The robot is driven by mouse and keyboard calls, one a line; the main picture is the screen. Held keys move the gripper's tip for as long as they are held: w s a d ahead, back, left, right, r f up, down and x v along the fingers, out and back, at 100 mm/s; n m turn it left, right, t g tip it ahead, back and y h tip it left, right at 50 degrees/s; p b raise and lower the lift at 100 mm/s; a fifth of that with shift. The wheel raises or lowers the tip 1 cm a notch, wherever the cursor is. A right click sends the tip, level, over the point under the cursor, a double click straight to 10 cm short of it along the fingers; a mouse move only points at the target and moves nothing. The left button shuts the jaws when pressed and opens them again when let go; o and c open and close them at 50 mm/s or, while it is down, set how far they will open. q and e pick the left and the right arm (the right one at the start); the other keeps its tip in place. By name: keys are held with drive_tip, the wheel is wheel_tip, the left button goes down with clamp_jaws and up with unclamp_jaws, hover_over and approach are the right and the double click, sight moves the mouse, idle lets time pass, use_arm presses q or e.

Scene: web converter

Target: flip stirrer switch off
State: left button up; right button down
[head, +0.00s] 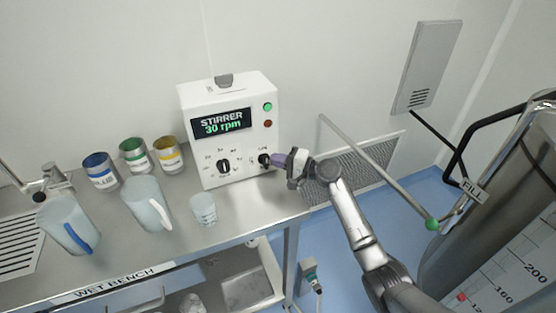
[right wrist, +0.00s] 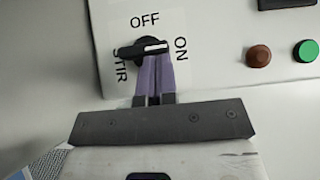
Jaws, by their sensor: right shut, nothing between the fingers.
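The white stirrer box (head: 229,135) stands on the steel bench, its display reading "STIRRER 30 rpm". Its black STIR switch (head: 264,160) is at the lower right of the front panel. In the right wrist view the switch (right wrist: 145,49) lies between the labels OFF and ON, and its white pointer mark points towards ON. My right gripper (head: 281,160) is shut and empty, with its purple fingertips (right wrist: 155,68) at the side of the switch handle. They look very close to it; contact cannot be told. My left gripper is not in view.
A second black dial (head: 223,166) sits left of the switch. A green lamp (head: 267,107) and a red-brown lamp (head: 268,124) are above it. A small beaker (head: 203,209), jugs (head: 147,204) and paint cans (head: 134,155) stand to the left. A steel tank (head: 520,200) stands at right.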

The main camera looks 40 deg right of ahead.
drive_tip(key=shift+r+p, duration=0.25)
drive_tip(key=shift+p, duration=0.15)
drive_tip(key=shift+h, duration=0.3)
drive_tip(key=shift+n+p, duration=0.3)
